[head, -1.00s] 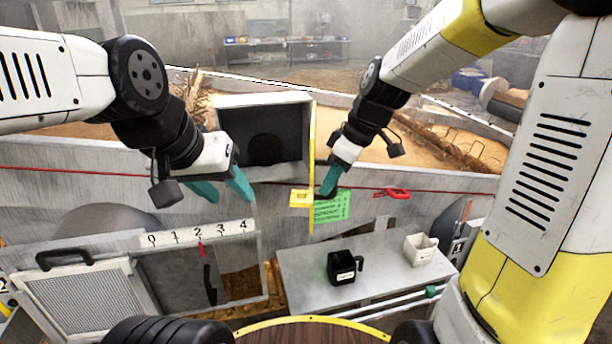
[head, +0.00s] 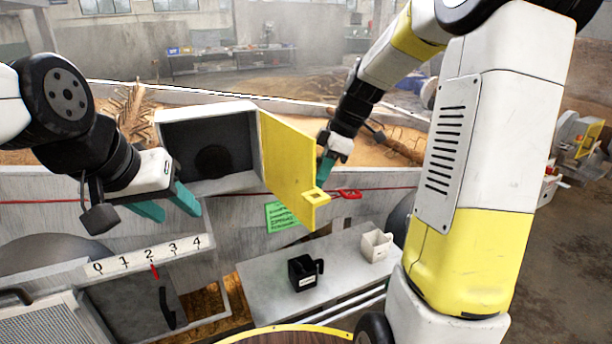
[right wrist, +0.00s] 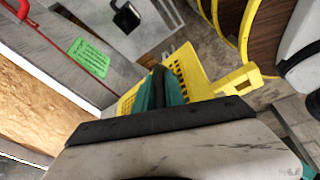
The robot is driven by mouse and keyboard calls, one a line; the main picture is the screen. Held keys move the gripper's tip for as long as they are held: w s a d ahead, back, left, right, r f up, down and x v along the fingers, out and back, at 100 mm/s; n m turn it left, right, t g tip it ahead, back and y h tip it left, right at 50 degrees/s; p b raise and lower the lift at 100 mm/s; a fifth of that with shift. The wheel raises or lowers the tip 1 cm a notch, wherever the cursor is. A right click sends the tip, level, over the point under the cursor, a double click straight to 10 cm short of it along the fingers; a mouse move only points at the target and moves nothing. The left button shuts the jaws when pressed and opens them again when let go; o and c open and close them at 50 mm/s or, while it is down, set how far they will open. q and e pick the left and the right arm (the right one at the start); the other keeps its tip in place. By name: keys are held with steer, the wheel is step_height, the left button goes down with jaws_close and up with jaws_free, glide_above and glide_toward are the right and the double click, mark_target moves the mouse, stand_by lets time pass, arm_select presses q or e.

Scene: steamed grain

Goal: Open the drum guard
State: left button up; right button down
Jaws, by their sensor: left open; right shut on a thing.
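The yellow drum guard (head: 287,160) is a flat panel hinged at the right side of an open grey box (head: 205,145). It stands swung out to the right, leaving the dark box interior with a round shape in view. A yellow tab with a square hole (head: 315,196) is at its lower outer corner. My right gripper (head: 324,170) is at the guard's outer edge, partly hidden behind it. In the right wrist view its teal fingers (right wrist: 158,88) are shut on the perforated yellow panel (right wrist: 190,72). My left gripper (head: 168,207) is open and empty, left of and below the box.
A numbered scale (head: 150,254) with a red pointer is at lower left. A red handle (head: 345,194) on a cable lies near the guard's tab.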

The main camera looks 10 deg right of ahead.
steer(key=shift+s+d+f, duration=0.15)
steer(key=shift+d+f, duration=0.05)
steer(key=shift+d, duration=0.05)
steer(key=c, duration=1.4)
jaws_free()
steer(key=shift+r, duration=0.1)
steer(key=shift+r, duration=0.25)
steer(key=v, duration=0.7)
steer(key=shift+r, duration=0.2)
steer(key=shift+d, duration=0.1)
